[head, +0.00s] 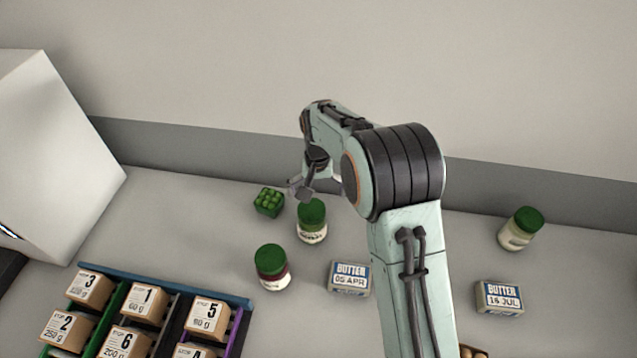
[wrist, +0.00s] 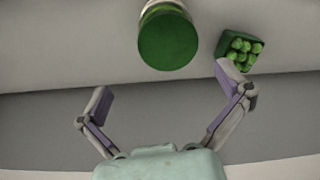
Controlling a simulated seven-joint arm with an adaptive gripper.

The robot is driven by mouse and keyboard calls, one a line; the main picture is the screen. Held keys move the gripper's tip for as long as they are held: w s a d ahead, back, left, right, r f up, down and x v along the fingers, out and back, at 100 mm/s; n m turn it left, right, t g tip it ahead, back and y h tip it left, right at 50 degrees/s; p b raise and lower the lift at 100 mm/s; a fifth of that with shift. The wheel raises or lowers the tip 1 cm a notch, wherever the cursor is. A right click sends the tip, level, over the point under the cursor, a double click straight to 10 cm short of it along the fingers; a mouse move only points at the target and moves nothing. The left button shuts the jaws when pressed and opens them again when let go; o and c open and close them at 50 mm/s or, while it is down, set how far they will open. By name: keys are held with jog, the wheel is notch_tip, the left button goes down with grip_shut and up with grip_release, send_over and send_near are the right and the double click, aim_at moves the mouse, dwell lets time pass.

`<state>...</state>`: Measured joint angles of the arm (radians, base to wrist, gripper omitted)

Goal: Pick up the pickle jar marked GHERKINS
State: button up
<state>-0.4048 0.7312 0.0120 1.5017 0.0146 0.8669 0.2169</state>
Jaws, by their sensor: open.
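Three jars with green lids stand upright on the counter. One jar (head: 312,222) is just below my gripper (head: 301,190) in the head view, with pale contents and a label too small to read. A second jar (head: 272,268) has dark red contents and stands nearer the front. A third jar (head: 520,229) with pale contents stands far right. I cannot tell which is marked GHERKINS. In the wrist view, my gripper (wrist: 164,82) is open and empty, with a green jar lid (wrist: 168,40) beyond and between its fingertips, apart from them.
A small green punnet of round green items (head: 268,202) sits left of the nearest jar, close to one finger in the wrist view (wrist: 239,50). Butter packs (head: 349,279) (head: 499,298) lie on the counter. A rack of numbered boxes (head: 170,285) fills the front left.

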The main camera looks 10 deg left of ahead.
aim_at(311, 208)
jog(key=f, duration=0.1)
jog(key=s+a+f, duration=0.1)
jog(key=shift+s+f, duration=0.15)
jog(key=shift+f, duration=0.25)
notch_tip(311, 208, down, 6)
jog(key=shift+r, duration=0.1)
jog(key=c, duration=1.1)
